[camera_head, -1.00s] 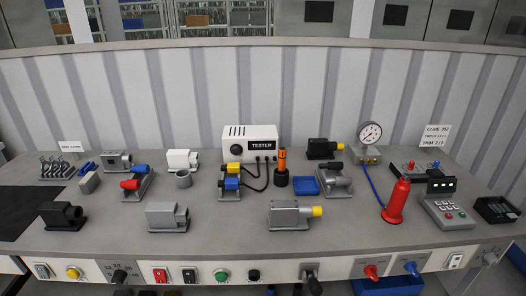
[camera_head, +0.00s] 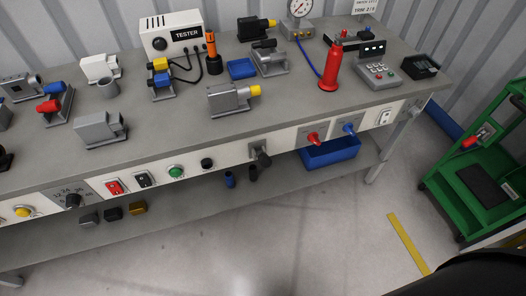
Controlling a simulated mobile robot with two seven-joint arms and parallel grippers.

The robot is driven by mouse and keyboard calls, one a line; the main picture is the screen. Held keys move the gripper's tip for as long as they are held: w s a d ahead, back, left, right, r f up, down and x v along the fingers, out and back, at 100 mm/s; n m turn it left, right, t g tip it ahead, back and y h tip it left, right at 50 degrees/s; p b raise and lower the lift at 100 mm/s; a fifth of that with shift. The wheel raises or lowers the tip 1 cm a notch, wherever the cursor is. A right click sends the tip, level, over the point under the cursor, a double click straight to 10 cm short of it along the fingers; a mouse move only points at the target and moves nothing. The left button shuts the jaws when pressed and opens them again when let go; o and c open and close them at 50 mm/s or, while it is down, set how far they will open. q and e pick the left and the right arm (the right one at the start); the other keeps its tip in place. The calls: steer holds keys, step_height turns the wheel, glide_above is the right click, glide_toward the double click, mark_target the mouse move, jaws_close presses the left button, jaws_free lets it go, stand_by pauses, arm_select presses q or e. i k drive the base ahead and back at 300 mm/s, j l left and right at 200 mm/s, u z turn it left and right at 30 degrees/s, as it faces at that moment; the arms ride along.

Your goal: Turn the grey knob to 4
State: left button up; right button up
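A small grey knob (camera_head: 412,106) appears at the right end of the bench's front panel, just past a white switch (camera_head: 385,117). It is too small to read its markings or setting. A darker dial knob (camera_head: 72,201) with printed numbers around it sits at the left of the same panel. Neither of my grippers is in view, and nothing is seen touching the knobs.
The bench front also carries red (camera_head: 313,138) and blue (camera_head: 348,128) levers and a dark protruding handle (camera_head: 262,158). A blue bin (camera_head: 331,152) sits below. A green cart (camera_head: 478,165) stands at right. Floor between bench and cart is mostly clear, with a yellow strip (camera_head: 408,243).

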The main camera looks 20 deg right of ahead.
mark_target(414, 111)
steer(key=z, duration=1.75)
steer(key=i+l, duration=0.1)
